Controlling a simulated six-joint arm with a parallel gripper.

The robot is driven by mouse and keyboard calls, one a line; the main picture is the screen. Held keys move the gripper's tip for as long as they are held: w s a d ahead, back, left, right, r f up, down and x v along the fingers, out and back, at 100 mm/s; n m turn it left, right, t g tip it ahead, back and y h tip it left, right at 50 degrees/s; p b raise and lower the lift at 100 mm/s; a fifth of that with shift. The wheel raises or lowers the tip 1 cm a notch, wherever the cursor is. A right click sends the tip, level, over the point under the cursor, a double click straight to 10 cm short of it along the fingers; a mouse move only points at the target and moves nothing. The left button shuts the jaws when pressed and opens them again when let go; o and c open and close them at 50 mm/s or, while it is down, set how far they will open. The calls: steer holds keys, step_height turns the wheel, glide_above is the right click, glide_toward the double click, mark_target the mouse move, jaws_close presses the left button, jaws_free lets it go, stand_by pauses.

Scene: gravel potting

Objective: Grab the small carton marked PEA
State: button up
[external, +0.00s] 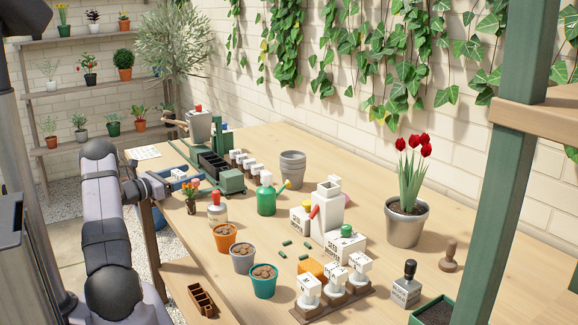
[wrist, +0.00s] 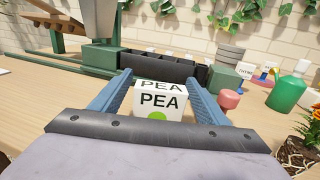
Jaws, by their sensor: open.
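The small white carton marked PEA (wrist: 160,103) stands upright in the middle of the wrist view, with black letters on its front and top and a green dot below. My gripper (wrist: 158,78) is open, with one blue finger on each side of the carton. Gaps show between the carton and the fingers, and its lower part is hidden behind my gripper's body. In the external view my gripper (external: 186,183) is at the table's left edge, and the carton (external: 179,174) shows as a small white block there.
A black compartment tray (wrist: 160,66) in a green frame stands just behind the carton. Gravel-filled pots (external: 225,241) stand nearer the front edge.

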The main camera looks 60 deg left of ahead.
steer(key=shift+w+a, duration=0.1)
steer(key=shift+w, duration=0.3)
steer(key=c, duration=1.1)
step_height(320, 180, up, 10)
